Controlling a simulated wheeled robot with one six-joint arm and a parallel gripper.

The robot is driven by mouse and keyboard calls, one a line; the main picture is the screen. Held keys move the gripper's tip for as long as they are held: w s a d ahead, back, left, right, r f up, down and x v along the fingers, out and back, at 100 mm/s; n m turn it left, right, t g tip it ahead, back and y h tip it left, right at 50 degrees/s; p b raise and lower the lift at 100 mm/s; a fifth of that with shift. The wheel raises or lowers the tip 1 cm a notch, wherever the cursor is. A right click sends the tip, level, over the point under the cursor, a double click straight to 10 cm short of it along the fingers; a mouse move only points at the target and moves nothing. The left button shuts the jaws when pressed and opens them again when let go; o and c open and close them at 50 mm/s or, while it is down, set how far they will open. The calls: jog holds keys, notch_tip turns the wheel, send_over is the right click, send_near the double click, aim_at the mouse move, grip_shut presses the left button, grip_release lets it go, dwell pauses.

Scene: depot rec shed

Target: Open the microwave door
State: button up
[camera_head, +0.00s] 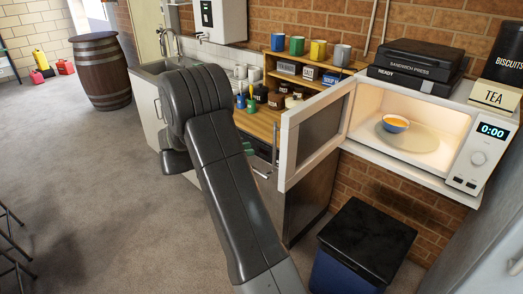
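The white microwave (462,160) stands on a shelf at the right, with a lit interior. Its door (312,132) is swung wide open to the left, and its dark window faces the room. An orange-filled bowl (395,123) sits on the turntable inside. The display on the control panel reads 0:00. My arm rises from the bottom middle and bends over to the left of the door, apart from it in the picture. My gripper cannot be made out; the arm's far end is hidden behind its own links.
A sandwich press (420,58) lies on the microwave, beside a TEA tin (494,97). Mugs and jars crowd the counter rack (272,66) behind the door. A dark-lidded bin (366,240) stands below the microwave. A barrel (101,72) stands far left; the left floor is mostly clear.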

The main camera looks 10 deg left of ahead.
jog(key=shift+v, duration=1.8)
jog(key=p, duration=0.3)
send_over(274, 165)
jog(key=shift+w, duration=0.25)
